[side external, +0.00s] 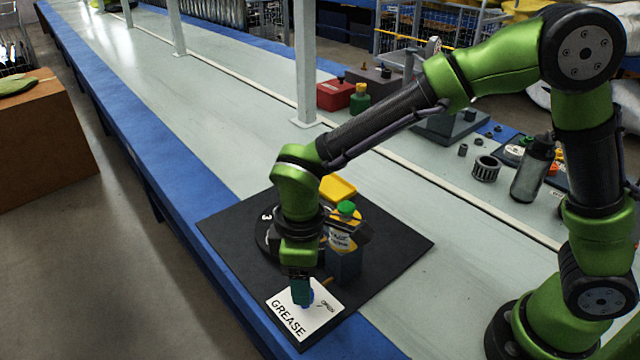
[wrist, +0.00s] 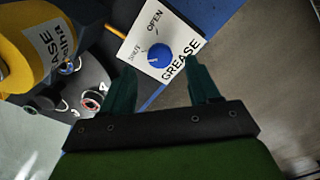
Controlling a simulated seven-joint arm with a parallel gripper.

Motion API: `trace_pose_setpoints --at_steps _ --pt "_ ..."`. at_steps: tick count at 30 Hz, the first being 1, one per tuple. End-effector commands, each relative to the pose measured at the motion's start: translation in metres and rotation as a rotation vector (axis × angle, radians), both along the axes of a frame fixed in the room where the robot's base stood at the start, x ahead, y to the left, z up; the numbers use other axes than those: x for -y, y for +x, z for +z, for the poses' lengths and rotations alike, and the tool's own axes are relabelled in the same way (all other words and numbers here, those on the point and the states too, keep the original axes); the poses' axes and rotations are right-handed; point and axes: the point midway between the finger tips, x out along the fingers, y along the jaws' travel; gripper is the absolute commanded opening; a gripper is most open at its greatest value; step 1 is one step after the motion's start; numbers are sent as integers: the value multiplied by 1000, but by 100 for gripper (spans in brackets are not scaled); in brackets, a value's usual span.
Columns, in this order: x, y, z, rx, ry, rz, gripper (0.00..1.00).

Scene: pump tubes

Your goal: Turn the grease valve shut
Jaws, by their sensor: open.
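The grease valve is a blue knob (wrist: 161,56) on a white plate (wrist: 138,50) marked GREASE, OPEN and SHUT. In the wrist view a small pale mark shows on the knob, but which label it points at is hard to tell. My gripper (wrist: 160,72) is open, pointing down, with its teal fingers on either side of the knob's position in the picture. In the side view my gripper (side external: 301,292) is low over the plate (side external: 302,317) and partly hides the knob (side external: 309,296). I cannot tell whether the fingers touch the knob.
The floor lies beyond the blue table edge (side external: 232,309).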

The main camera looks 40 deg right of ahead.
Motion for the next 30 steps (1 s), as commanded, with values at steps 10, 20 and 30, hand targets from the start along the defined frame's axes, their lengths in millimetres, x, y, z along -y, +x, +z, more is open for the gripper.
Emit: trace_pose_setpoints --at_steps 10,20,30 --pt "-1 1 87 5 4 1 61" --pt "0 0 128 1 0 1 61" --pt "0 0 131 1 1 1 61"
